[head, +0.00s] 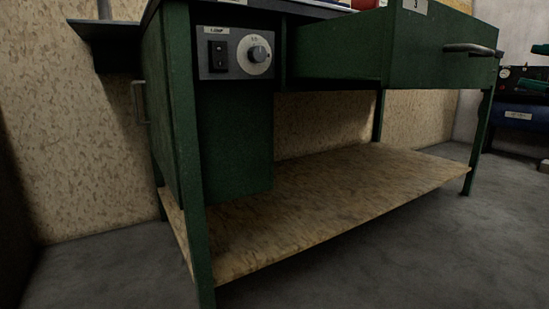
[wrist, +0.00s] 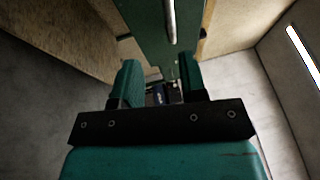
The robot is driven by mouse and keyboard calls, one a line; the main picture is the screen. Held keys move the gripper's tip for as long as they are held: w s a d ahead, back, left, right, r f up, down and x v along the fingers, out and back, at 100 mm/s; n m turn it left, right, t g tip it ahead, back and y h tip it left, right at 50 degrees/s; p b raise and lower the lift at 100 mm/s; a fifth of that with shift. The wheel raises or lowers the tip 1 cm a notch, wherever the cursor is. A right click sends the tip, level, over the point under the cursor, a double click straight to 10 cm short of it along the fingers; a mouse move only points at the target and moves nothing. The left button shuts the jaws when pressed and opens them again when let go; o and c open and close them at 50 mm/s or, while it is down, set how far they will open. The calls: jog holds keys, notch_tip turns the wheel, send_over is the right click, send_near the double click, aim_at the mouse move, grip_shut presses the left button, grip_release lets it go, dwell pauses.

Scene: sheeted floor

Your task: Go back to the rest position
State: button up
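My gripper (wrist: 160,76) shows in the wrist view with its two green fingers apart. I see nothing held between them. Beyond the fingertips is a green panel with a pale bar handle (wrist: 169,22). In the head view, a green workbench (head: 201,200) has a drawer (head: 400,55) that stands pulled out at the upper right, with a metal handle (head: 470,48) on its front. Dark green parts at the head view's right edge may be my gripper, but I cannot tell.
A control box (head: 236,53) with a switch and dial is on the bench's left front. A chipboard lower shelf (head: 330,200) is bare. A blue machine (head: 518,115) stands at the far right. The grey floor (head: 420,255) in front is clear.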

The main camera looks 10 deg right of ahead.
jog(key=w+a+f+n+g+y, duration=0.1)
jog(key=w+a+f+n+g, duration=0.2)
jog(key=f, duration=0.4)
jog(key=w+a+f+n+g+y, duration=0.1)
jog(key=a+f+n+g, duration=0.25)
jog(key=f, duration=0.45)
jog(key=w+a+f+n+g+y, duration=0.1)
jog(key=w+a+f+n+g, duration=0.25)
jog(key=f, duration=0.35)
jog(key=s+a+f+n+g+h, duration=0.2)
jog(key=s+a+f+n+g, duration=0.2)
jog(key=s+f+n, duration=0.15)
jog(key=s+a+f+n+g+h, duration=0.1)
jog(key=s+a+f+n+g, duration=0.25)
jog(key=f, duration=0.35)
jog(key=s+a+r+n+g+y+p, duration=0.15)
jog(key=s+a+r+p, duration=0.3)
jog(key=r+p, duration=0.7)
jog(key=s+a+r+n+y+p, duration=0.1)
jog(key=s+a+r+n+p, duration=0.3)
jog(key=r+p, duration=0.75)
jog(key=s+a+r+n+g+y+p, duration=0.1)
jog(key=s+a+r+y+p, duration=0.35)
jog(key=r, duration=1.05)
notch_tip(320, 180, up, 35)
jog(key=w+h+p, duration=0.2)
jog(key=p, duration=3.6)
jog(key=shift+a+h, duration=0.35)
jog(key=shift+h, duration=0.05)
